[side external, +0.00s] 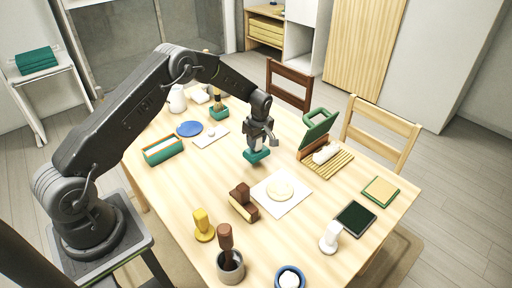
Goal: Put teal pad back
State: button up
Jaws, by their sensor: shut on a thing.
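My gripper (259,147) points down over the middle of the table. It is shut on a small teal pad (257,156), which shows as a teal block with a paler part just above it, between the fingers. The pad is at or just above the tabletop; I cannot tell whether it touches. The fingers hide part of its top. It is behind a white square sheet (297,203) with a round cream piece (280,189) on it.
A long teal tray (163,157) with a pale inside lies left. A wooden rack with a raised teal part (319,129) stands right. A brown-and-tan block (243,204), yellow stamp-like piece (203,226) and grey cup (231,268) stand in front. Clear wood lies around my gripper.

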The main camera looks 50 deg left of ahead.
aim_at(261, 153)
jog(key=shift+f, duration=1.55)
jog(key=shift+f, duration=0.15)
jog(key=o, duration=1)
jog(key=shift+f, duration=0.1)
